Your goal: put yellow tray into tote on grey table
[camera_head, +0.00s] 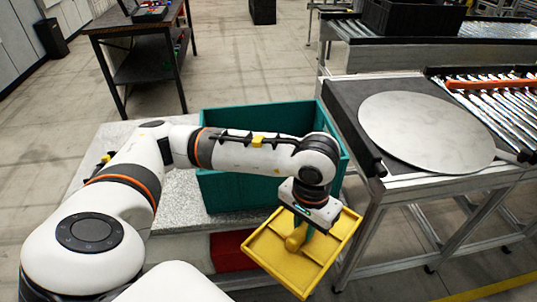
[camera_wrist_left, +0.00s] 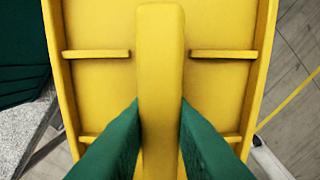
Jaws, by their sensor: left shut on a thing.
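The yellow tray (camera_head: 276,257) is held by my left gripper (camera_head: 298,232), in front of and to the right of the tote. In the left wrist view the green fingers of my left gripper (camera_wrist_left: 160,140) are shut on the raised central handle of the yellow tray (camera_wrist_left: 222,25). The teal tote (camera_head: 228,190) stands on the grey speckled table (camera_head: 180,200), partly hidden behind my left arm. Its inside is mostly hidden. My right gripper is not in view.
A conveyor with a round metal plate (camera_head: 425,130) stands right of the tote, its frame near the tray. A red item (camera_head: 230,250) shows below the table edge. A dark workbench (camera_head: 140,55) stands far back. Open floor lies between.

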